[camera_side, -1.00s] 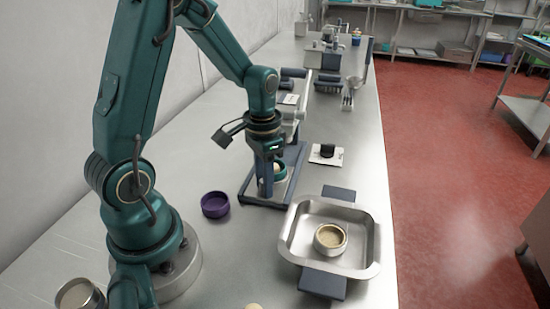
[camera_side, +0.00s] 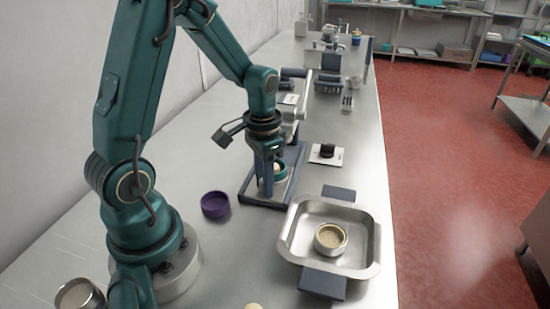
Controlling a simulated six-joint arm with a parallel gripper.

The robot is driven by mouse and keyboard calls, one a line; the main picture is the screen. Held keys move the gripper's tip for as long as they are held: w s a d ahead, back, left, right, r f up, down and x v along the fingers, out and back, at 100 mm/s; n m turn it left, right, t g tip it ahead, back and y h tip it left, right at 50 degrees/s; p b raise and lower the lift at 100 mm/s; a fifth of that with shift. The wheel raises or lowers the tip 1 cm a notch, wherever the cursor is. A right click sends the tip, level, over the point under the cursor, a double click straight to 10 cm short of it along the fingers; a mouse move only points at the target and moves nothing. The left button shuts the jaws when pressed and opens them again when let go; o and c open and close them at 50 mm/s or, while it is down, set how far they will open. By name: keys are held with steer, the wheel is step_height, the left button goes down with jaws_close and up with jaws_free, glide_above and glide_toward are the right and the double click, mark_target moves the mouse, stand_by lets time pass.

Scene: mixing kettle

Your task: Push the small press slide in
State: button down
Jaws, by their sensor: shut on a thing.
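The small press (camera_side: 293,117) stands behind my gripper, partly hidden by the arm. Its slide, with a dark blue frame and a metal middle (camera_side: 258,202), extends toward the camera. A teal ring (camera_side: 281,173) with something pale inside sits on the slide, partly covered by my fingers. My gripper (camera_side: 265,191) points straight down at the near part of the slide, in front of the ring. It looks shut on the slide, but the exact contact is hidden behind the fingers.
A purple cup (camera_side: 214,205) stands left of the slide. A metal tray (camera_side: 358,265) with a grain-filled bowl (camera_side: 330,239) is at the near right. A black knob on a white card (camera_side: 326,152) lies right of the slide. Further equipment stands along the bench behind.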

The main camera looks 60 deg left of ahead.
steer(key=shift+w, duration=0.1)
steer(key=w+a, duration=0.7)
steer(key=shift+w+a, duration=0.2)
stand_by(0.4)
steer(key=c, duration=0.7)
jaws_free()
steer(key=shift+s, duration=0.1)
steer(key=shift+r, duration=0.15)
steer(key=shift+r, duration=2.5)
